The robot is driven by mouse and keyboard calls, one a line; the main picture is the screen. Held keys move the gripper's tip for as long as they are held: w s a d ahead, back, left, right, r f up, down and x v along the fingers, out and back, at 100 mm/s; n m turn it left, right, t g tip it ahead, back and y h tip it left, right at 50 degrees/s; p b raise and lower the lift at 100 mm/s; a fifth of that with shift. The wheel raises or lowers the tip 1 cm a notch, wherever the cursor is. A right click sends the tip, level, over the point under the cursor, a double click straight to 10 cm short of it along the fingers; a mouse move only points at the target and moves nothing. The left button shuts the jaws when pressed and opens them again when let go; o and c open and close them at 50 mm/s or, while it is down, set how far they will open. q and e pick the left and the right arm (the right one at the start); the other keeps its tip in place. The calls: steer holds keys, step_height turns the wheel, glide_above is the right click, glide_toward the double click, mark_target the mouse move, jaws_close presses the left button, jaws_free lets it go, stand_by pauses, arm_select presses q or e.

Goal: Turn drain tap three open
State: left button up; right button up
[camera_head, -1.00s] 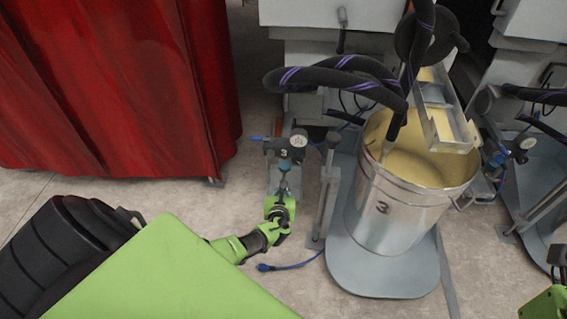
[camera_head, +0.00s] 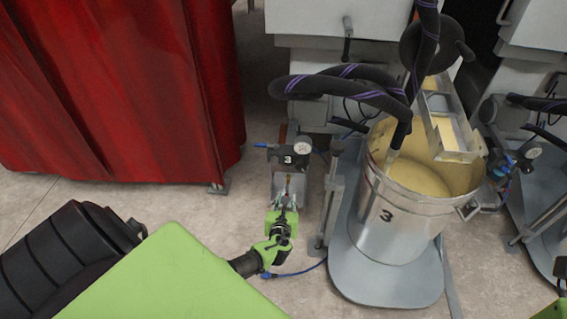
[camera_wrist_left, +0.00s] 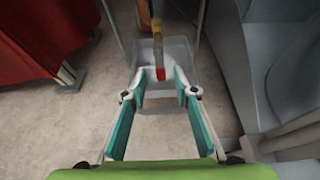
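A dark pump unit (camera_head: 288,157) marked 3 stands on a narrow grey stand, left of the steel bucket marked 3. In the left wrist view a yellow lever or pipe with a red end (camera_wrist_left: 159,58), likely the drain tap, hangs over a grey tray (camera_wrist_left: 168,98). My left gripper (camera_head: 287,189) is in front of the unit. It also shows in the left wrist view (camera_wrist_left: 160,78), open with teal pads apart, and the red end lies between and just beyond the fingertips. I see no contact. My right gripper is out of view.
The steel bucket (camera_head: 390,228) with yellowish liquid stands on a grey base plate right of my left gripper. A grey post (camera_head: 332,200) stands between them. A blue-ended cable (camera_head: 300,270) lies on the floor. A red curtain (camera_head: 110,90) hangs at left.

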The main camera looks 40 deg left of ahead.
arm_select(q)
steer(key=v, duration=0.7)
steer(key=shift+s, duration=0.25)
steer(key=shift+r, duration=0.15)
